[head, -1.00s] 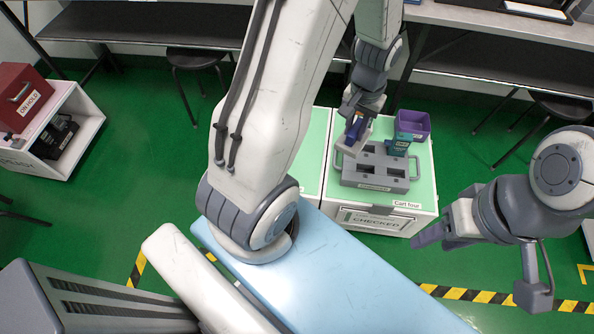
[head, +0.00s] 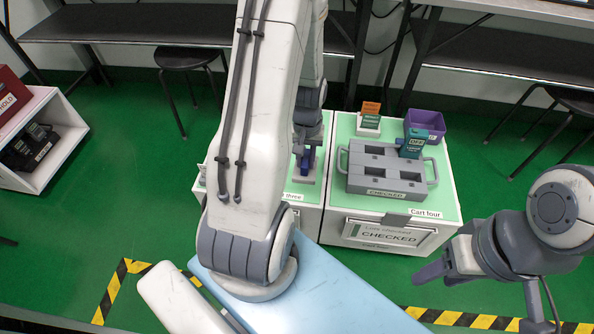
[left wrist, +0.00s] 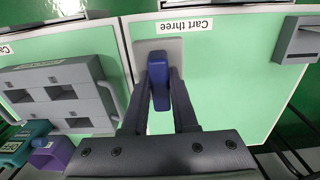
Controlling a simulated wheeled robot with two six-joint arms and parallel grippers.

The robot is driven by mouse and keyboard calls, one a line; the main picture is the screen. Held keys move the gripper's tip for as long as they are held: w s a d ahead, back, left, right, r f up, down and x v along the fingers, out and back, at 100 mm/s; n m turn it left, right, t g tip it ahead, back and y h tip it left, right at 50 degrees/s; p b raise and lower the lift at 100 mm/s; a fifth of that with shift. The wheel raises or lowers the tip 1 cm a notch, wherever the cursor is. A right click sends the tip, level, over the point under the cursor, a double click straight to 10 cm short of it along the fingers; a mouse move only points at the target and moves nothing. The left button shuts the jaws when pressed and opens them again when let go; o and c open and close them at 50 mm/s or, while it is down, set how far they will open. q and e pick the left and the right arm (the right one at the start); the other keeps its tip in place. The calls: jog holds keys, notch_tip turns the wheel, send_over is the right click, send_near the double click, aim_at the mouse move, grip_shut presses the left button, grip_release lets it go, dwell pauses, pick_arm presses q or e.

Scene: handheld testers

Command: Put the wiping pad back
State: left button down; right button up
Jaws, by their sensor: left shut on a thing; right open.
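The wiping pad is a grey plate (left wrist: 185,47) with a dark blue grip (left wrist: 158,80). My left gripper (left wrist: 160,85) is shut on the blue grip, with the plate beneath it. In the head view the pad (head: 312,180) is over the green top of cart three (head: 312,208), near its right front, and my arm hides much of that cart. I cannot tell whether the plate touches the top. My right gripper (head: 430,272) is open and empty, in front of cart four.
A grey bracket (left wrist: 302,40) stands at cart three's edge. Stools and benches stand behind.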

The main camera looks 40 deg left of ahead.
pick_arm(q)
jog(key=a, duration=0.1)
jog(key=a+f, duration=0.1)
jog(key=a+f+b, duration=0.1)
jog(key=shift+w+a+f, duration=0.15)
jog(key=shift+w+a, duration=0.1)
jog(key=shift+w, duration=0.1)
jog(key=shift+f, duration=0.15)
notch_tip(320, 180, down, 4)
jog(key=b, duration=0.2)
jog(key=shift+r+b, duration=0.2)
jog(key=shift+b, duration=0.15)
jog(key=shift+f, duration=0.2)
jog(key=c, duration=0.7)
grip_release()
